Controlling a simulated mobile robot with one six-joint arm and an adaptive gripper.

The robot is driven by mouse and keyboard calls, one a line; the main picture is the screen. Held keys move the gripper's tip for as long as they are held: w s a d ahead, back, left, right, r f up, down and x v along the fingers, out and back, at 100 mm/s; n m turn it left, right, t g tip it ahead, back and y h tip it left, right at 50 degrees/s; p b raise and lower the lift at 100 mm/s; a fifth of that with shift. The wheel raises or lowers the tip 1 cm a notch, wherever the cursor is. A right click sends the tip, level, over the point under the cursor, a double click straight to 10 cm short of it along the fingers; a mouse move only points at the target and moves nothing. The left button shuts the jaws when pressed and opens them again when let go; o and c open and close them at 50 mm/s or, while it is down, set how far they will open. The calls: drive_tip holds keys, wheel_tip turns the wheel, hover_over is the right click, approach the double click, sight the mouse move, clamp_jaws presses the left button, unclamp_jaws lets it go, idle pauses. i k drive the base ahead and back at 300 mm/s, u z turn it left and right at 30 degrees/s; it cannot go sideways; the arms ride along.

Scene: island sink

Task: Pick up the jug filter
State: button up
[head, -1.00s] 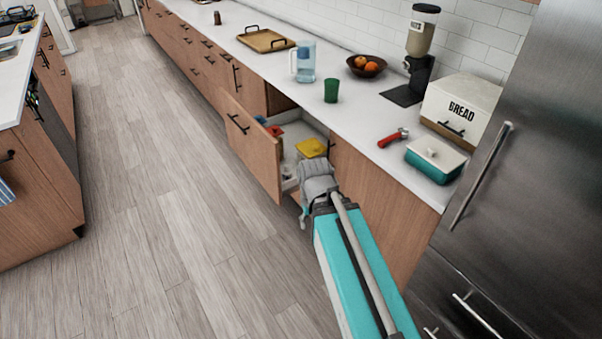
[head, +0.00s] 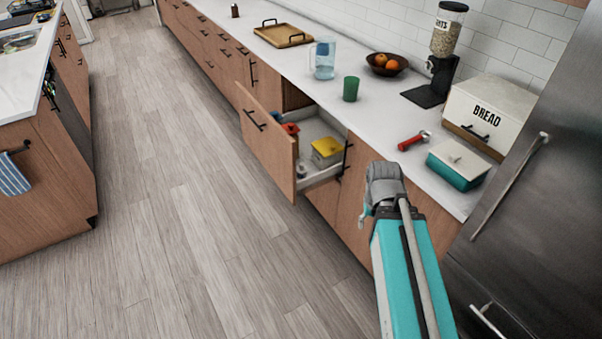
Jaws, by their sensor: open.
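The jug filter (head: 322,60), a clear jug with a light-blue upper part and a handle on its left, stands upright on the white counter. It is behind the open drawer. My gripper (head: 364,212) is low in front of the cabinet fronts, right of the drawer and well short of the jug. Its wrist largely hides the fingers. It is open, and nothing shows in it.
The open drawer (head: 268,150) juts out, holding a yellow-lidded container (head: 327,148) and red items. A green cup (head: 351,88) stands right of the jug. A fruit bowl (head: 387,64), tray (head: 283,35) and grain dispenser (head: 446,45) are nearby. The floor is clear.

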sight(302, 171)
drive_tip(key=z, duration=0.1)
drive_tip(key=i, duration=1)
drive_tip(key=u, duration=0.05)
